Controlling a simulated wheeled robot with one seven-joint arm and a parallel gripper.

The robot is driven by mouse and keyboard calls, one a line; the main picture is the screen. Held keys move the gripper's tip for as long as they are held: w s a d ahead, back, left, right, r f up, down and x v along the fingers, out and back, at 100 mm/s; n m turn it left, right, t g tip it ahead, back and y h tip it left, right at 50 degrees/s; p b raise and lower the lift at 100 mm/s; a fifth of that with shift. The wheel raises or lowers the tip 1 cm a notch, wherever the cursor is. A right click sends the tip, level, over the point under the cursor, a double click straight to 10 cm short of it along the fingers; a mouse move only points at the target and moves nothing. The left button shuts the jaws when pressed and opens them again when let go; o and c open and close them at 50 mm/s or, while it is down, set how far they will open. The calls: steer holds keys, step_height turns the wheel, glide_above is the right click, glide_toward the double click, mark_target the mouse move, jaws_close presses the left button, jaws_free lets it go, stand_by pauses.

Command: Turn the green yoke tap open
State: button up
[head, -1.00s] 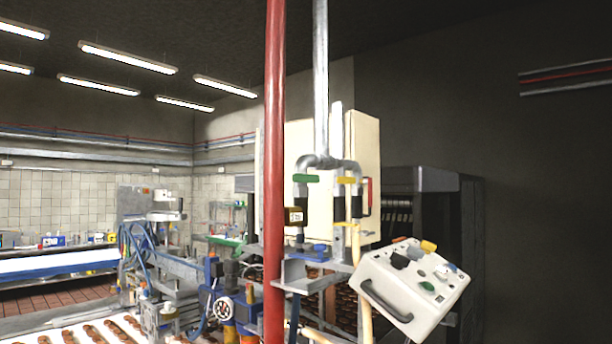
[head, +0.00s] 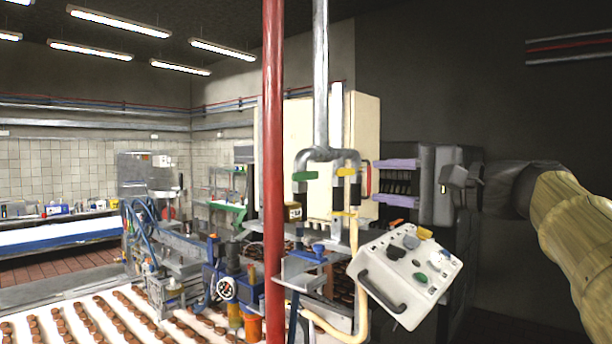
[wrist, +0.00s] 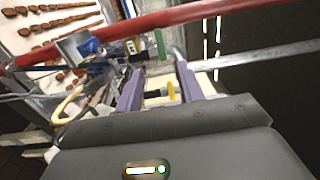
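The green tap handle (head: 305,176) sits on the left branch of the forked grey pipe in the head view. It lies crosswise there, and it also shows beyond my fingertips in the wrist view (wrist: 159,43). A yellow tap handle (head: 346,172) sits on the right branch; it shows between my fingers in the wrist view (wrist: 171,90). My gripper (head: 375,181) points left, with its purple fingers apart and nothing held. It is right of both taps in the head view and apart from the green handle.
A red vertical pipe (head: 273,120) stands just left of the taps. A white control box (head: 405,275) with knobs is below right. A cream cabinet (head: 300,115) is behind the taps. A conveyor (head: 100,318) carries several rows of brown biscuits at lower left.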

mark_target(300, 177)
steer(key=shift+w+f, duration=0.1)
steer(key=p+x, duration=0.8)
steer(key=x, duration=0.8)
steer(key=shift+w+a, duration=0.1)
steer(key=shift+a, duration=0.05)
steer(key=shift+w+a, duration=0.4)
steer(key=shift+a, duration=0.05)
jaws_close()
